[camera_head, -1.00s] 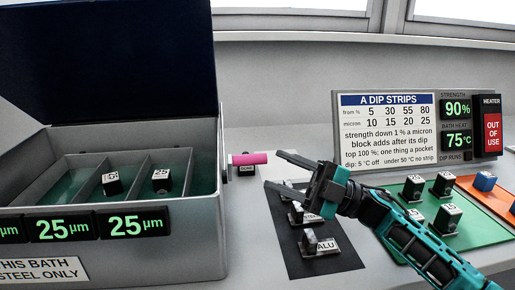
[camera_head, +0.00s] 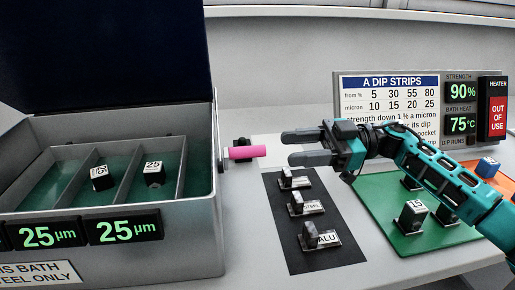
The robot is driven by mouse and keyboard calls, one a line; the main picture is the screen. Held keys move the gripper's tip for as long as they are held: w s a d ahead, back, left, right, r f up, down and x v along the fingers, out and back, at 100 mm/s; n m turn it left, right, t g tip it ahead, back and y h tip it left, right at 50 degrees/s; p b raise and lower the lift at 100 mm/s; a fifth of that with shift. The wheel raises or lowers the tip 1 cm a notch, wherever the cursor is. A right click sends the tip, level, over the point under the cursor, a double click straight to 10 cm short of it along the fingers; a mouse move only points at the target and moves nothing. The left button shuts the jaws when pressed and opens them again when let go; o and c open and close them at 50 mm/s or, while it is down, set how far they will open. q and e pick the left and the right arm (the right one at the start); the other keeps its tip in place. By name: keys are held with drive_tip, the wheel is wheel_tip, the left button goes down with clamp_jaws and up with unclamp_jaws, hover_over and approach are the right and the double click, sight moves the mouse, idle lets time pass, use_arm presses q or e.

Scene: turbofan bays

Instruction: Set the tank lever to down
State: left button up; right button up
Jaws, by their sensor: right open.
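The tank (camera_head: 205,190) is a grey box with its dark lid raised, at the left. The tank lever (camera_head: 246,152) has a pink handle that sticks out to the right from the tank's right side wall and looks about level. My right gripper (camera_head: 289,148) is open and empty, just right of the handle's free end. Its fingers point left toward the handle, with a small gap between fingertips and handle. My left gripper is out of view.
A black mat (camera_head: 275,215) with several labelled blocks on stands lies below my right gripper. A green mat (camera_head: 390,200) with blocks is at the right. The dip strips board (camera_head: 390,95) stands behind. Inside the tank are walled pockets holding two blocks.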

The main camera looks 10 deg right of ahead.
sight(258, 150)
drive_tip(key=a, duration=0.8)
drive_tip(key=shift+d, duration=0.1)
drive_tip(key=shift+c, duration=0.2)
clamp_jaws()
